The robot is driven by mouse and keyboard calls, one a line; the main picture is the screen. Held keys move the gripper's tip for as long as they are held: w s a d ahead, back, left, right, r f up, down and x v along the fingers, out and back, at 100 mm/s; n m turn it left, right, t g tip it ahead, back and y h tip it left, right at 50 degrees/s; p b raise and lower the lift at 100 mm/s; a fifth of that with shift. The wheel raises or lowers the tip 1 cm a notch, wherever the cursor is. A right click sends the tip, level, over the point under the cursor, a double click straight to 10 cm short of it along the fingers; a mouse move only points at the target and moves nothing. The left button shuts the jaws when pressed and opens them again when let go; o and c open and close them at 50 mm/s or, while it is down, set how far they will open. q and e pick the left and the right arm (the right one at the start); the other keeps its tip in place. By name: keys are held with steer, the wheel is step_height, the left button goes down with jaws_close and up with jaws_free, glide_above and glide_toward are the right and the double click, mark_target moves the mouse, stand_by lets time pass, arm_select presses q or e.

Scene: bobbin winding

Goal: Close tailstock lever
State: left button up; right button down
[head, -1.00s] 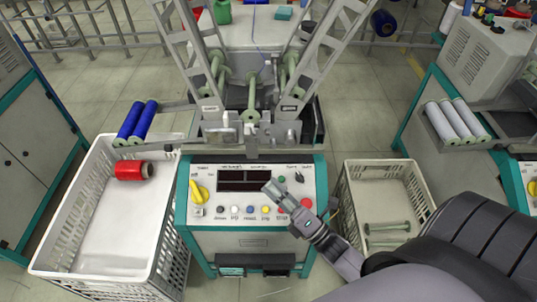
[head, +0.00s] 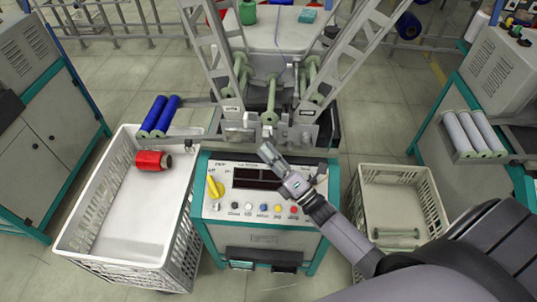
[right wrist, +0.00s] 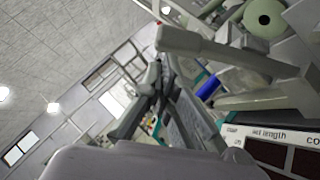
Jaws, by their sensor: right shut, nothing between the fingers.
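The winding machine (head: 262,213) stands in the middle of the head view, with a teal-edged control panel and grey heads above it. A green bobbin core (head: 270,98) is upright in the picture at the middle position. A pale grey lever-like bar (right wrist: 225,53) crosses the upper right wrist view; I cannot tell for sure that it is the tailstock lever. My right gripper (head: 266,150) is shut and empty, above the top of the panel and just in front of the heads. Its fingers (right wrist: 158,80) appear close to the bar; contact is unclear. My left gripper is out of view.
A white crate (head: 75,240) with a red bobbin (head: 153,160) stands at left, below two blue rolls (head: 158,116). A smaller crate (head: 365,205) with green cores stands at right. Slanted grey frames (head: 355,60) rise beside the heads.

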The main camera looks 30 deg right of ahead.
mark_target(270, 127)
steer(key=shift+w+d+r+m+g+h+p, duration=0.15)
steer(key=shift+w+d+r+m+h+p, duration=0.15)
steer(key=shift+r+p, duration=0.35)
steer(key=shift+w+d+r+m+g+h+p, duration=0.15)
steer(key=shift+w+r+m+h+p, duration=0.2)
steer(key=shift+p, duration=0.45)
steer(key=w+r+p, duration=0.1)
steer(key=d+r+m+p, duration=0.1)
steer(key=p, duration=0.1)
steer(key=w+r+m+g+h+p, duration=0.1)
steer(key=p, duration=0.1)
steer(key=shift+w+d+r+m, duration=0.1)
steer(key=shift+w+d+m, duration=0.15)
steer(key=shift+w+d, duration=0.1)
steer(key=w, duration=0.1)
steer(key=w+d+m+g+p, duration=0.1)
steer(key=w+d+r+m+g+p, duration=0.1)
steer(key=shift+w+h, duration=0.2)
steer(key=shift+h, duration=0.15)
steer(key=shift+w+d+r, duration=0.1)
steer(key=shift+w+d, duration=0.35)
steer(key=shift+w, duration=0.3)
steer(key=shift+w+d+r, duration=0.15)
steer(key=shift+r, duration=0.1)
steer(key=shift+r, duration=0.15)
